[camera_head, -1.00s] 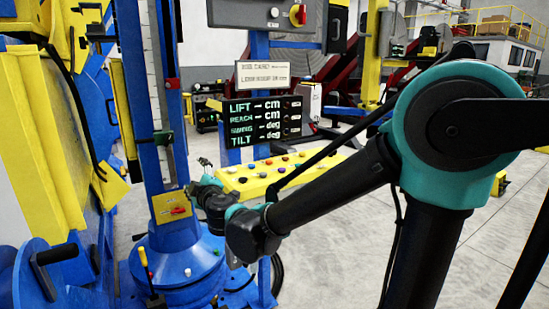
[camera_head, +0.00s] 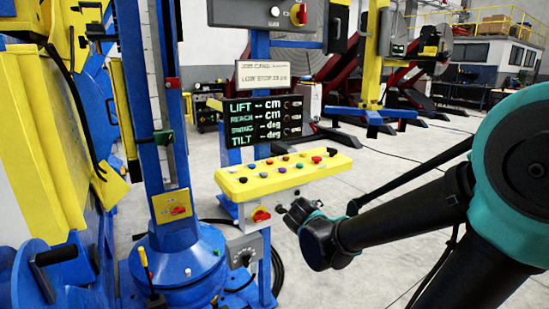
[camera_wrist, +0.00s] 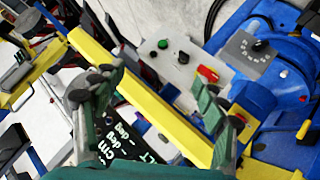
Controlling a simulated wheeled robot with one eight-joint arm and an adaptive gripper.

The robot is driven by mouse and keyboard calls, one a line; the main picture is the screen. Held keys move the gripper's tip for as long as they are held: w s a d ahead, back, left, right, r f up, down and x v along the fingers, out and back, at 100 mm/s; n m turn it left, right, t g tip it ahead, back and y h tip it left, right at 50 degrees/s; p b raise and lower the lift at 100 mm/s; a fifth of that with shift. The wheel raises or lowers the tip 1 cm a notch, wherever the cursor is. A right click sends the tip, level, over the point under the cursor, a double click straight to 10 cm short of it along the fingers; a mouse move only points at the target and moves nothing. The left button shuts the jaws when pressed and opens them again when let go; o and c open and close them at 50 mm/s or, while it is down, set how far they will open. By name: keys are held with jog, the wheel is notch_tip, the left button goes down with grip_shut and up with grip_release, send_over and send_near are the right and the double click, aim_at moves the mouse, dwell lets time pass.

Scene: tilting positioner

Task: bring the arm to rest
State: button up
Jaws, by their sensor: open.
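In the head view my gripper (camera_head: 292,210) is small and dark, just right of and below the yellow button console (camera_head: 236,187). I cannot tell the exact gap, but it looks apart from the console. My arm stretches from there to the right edge, bent at the large teal joint. The console also shows in the wrist view (camera_wrist: 150,97), running slantwise behind the fingers.
A black display (camera_head: 262,121) stands above the console. A red rotary switch (camera_head: 261,215) and a grey dial box (camera_head: 244,251) sit below it. The blue column (camera_head: 152,95) and yellow machine (camera_head: 40,150) fill the left. Open floor (camera_head: 400,150) lies behind my arm.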

jog(key=s+d+f+m+g, duration=0.3)
jog(key=s+d+f, duration=0.4)
jog(key=d, duration=0.1)
jog(key=s+f+m+g+y, duration=0.2)
jog(key=s+f+g, duration=0.2)
jog(key=s+f, duration=0.3)
jog(key=s, duration=0.5)
jog(key=shift+d+m+g, duration=0.3)
jog(key=shift+d+m, duration=0.1)
